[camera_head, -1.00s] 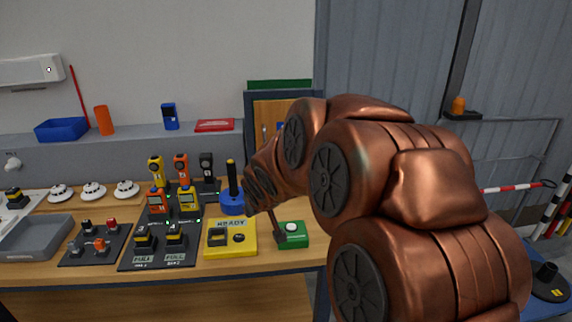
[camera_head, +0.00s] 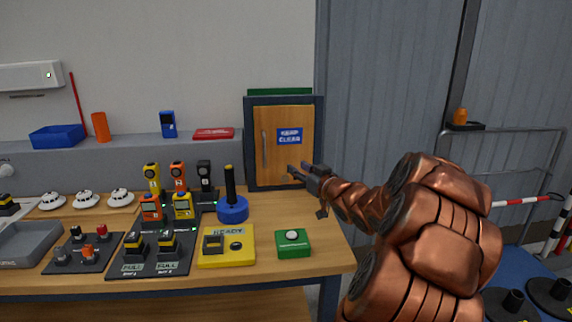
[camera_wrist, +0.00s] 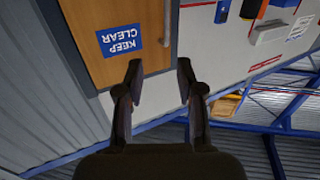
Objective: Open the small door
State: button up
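The small door (camera_head: 283,145) is a wooden panel in a dark frame at the back of the bench, and it is shut. It bears a blue "KEEP CLEAR" sign (camera_head: 289,136) and a vertical grey handle (camera_head: 264,145) near its left edge. My gripper (camera_head: 291,173) is in front of the door's lower right part, apart from the handle. In the wrist view, turned over, the door (camera_wrist: 110,15) and its handle (camera_wrist: 167,30) lie beyond my gripper (camera_wrist: 159,68). Its two fingers are spread with nothing between them.
Below stand a blue base with a black post (camera_head: 232,208), a yellow READY box (camera_head: 226,247) and a green button box (camera_head: 293,243). Several handheld devices stand left of them. A red flat item (camera_head: 214,133) lies on the ledge left of the door. Bench space before the door is clear.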

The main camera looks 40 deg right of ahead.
jog(key=p+x, duration=0.1)
jog(key=x, duration=0.6)
jog(key=shift+w, duration=0.25)
jog(key=shift+f, duration=0.1)
grip_shut()
dwell(0.5)
grip_release()
jog(key=shift+s, duration=0.15)
jog(key=v, duration=1.1)
jog(key=shift+s, duration=0.4)
jog(key=shift+a, duration=0.1)
